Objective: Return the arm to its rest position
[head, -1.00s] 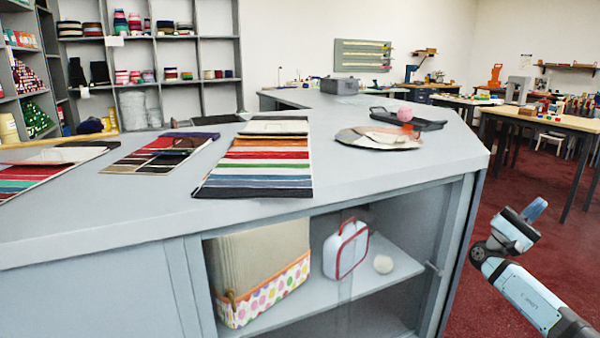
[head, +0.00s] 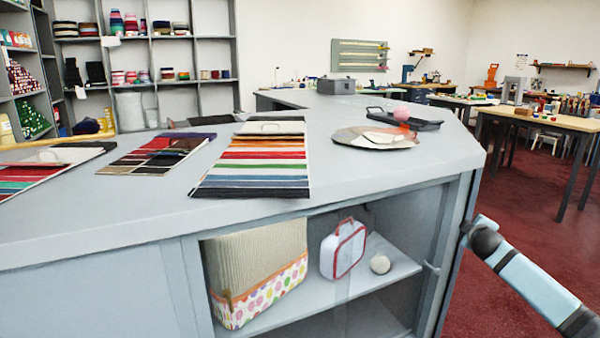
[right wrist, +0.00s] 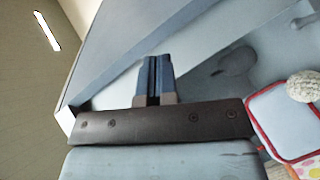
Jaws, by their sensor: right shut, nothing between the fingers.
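My right arm (head: 525,275) comes in from the lower right of the head view and reaches to the right end of the grey counter (head: 130,218). Its gripper does not show in the head view. In the right wrist view my right gripper (right wrist: 155,62) is shut, its two dark blue fingers together with nothing between them. Grey panels of the cabinet lie beyond the fingers; I cannot tell how far off. My left arm and gripper are not in view.
Striped swatches (head: 255,165) and a dark tray (head: 410,122) lie on top.

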